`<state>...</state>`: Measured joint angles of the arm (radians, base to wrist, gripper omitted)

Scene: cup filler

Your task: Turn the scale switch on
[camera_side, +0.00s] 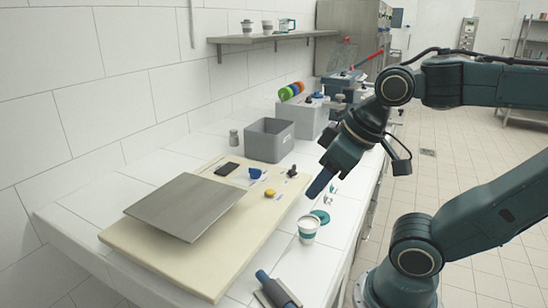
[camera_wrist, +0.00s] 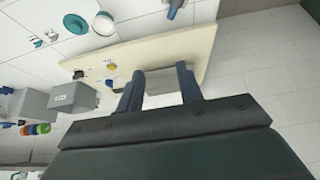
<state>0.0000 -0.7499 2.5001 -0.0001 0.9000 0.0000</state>
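The scale is a cream board (camera_side: 253,218) with a grey metal plate (camera_side: 187,207) on it. At its far end are a dark flat panel (camera_side: 227,169), a blue part (camera_side: 255,173), a yellow round button (camera_side: 270,193) and a small black knob (camera_side: 292,172). I cannot tell which of these is the switch, or its setting. My gripper (camera_side: 319,188) hangs in the air near the board's right edge. In the wrist view, my gripper (camera_wrist: 160,69) has its two blue fingers apart and empty, with the yellow button (camera_wrist: 111,65) and black knob (camera_wrist: 78,74) to their left.
A white and teal cup (camera_side: 308,230) stands near the counter's edge, with a teal lid (camera_side: 321,216) behind it. A blue-handled tool (camera_side: 274,287) lies at the front. A grey bin (camera_side: 269,140) and a small jar (camera_side: 233,137) stand behind the board.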

